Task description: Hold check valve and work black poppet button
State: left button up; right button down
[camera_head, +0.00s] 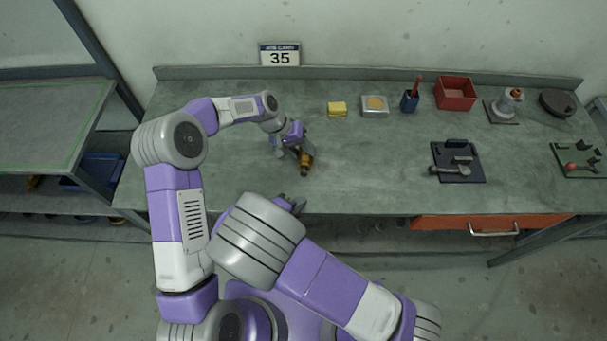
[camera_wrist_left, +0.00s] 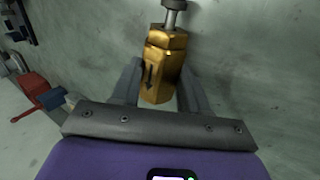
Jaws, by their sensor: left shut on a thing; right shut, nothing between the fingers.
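The check valve is a brass hex body with an arrow mark. In the left wrist view the check valve (camera_wrist_left: 163,62) sits between the two fingers of my left gripper (camera_wrist_left: 160,88). A grey stem with a round, dark grey end (camera_wrist_left: 173,5) sticks out of its far end; I cannot tell if this is the poppet button. In the head view the check valve (camera_head: 306,162) shows at the tip of my left gripper (camera_head: 299,152), over the left part of the bench. My right gripper (camera_head: 294,204) is low near the bench's front edge, mostly behind my arm, apart from the valve.
The green bench (camera_head: 370,180) is clear between the valve and a black fixture plate (camera_head: 470,173). Along the back stand a yellow sponge (camera_head: 337,108), a tray (camera_head: 375,105), a blue cup (camera_head: 410,102) and a red bin (camera_head: 455,93). An orange drawer (camera_head: 440,222) is below.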

dwell(0.4)
pick_arm(q)
jog(key=o, duration=1.2)
jog(key=shift+o, duration=0.2)
jog(key=shift+a, duration=0.1)
